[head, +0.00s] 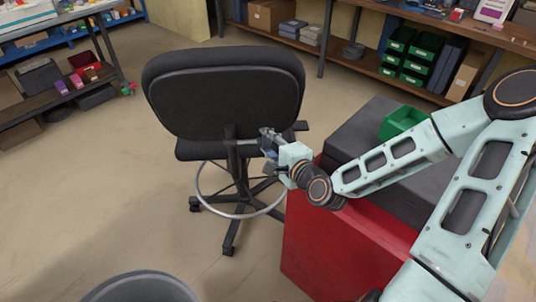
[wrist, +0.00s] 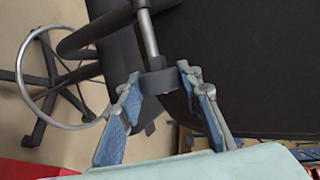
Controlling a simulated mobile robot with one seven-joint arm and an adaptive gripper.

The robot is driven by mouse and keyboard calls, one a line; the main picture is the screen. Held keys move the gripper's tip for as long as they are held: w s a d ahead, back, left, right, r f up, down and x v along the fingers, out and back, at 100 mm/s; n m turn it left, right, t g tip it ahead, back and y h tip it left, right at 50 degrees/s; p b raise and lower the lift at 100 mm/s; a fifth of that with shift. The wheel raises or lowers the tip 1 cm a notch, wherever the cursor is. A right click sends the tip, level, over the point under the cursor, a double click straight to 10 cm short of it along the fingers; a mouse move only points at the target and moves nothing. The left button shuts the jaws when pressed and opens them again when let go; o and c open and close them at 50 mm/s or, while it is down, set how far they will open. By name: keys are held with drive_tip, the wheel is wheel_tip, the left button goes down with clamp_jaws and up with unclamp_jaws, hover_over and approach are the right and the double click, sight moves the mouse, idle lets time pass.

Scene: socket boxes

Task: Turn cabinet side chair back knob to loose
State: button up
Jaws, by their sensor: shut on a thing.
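The black office chair stands beside the red cabinet, its wide backrest (head: 225,105) upright in the head view. My gripper (head: 268,142) reaches from the right to the chair's back post, below the backrest. In the wrist view my gripper (wrist: 160,76) has its blue-padded fingers on either side of a dark round knob (wrist: 157,84). The knob sits at the end of a metal rod (wrist: 147,35) by the backrest. The fingers are shut on the knob. In the head view my gripper hides the knob, and I cannot tell how far it is turned.
The red cabinet (head: 318,245) stands close under my arm, with a dark grey case (head: 365,135) and a green bin (head: 402,120) on top. The chair's foot ring (head: 215,212) and legs are below. A grey bin (head: 140,288) stands at the front. Floor on the left is clear.

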drive_tip(key=t+b, duration=0.1)
drive_tip(key=b, duration=0.3)
drive_tip(key=f+n+t+y+b, duration=0.1)
drive_tip(key=t+b, duration=0.1)
drive_tip(key=b, duration=0.2)
drive_tip(key=shift+n+t+y+b, duration=0.5)
drive_tip(key=shift+t+y+b, duration=0.1)
drive_tip(key=shift+b, duration=0.4)
drive_tip(key=shift+r+b, duration=0.25)
drive_tip(key=shift+b, duration=0.05)
drive_tip(key=o, duration=0.9)
drive_tip(key=shift+r, duration=0.1)
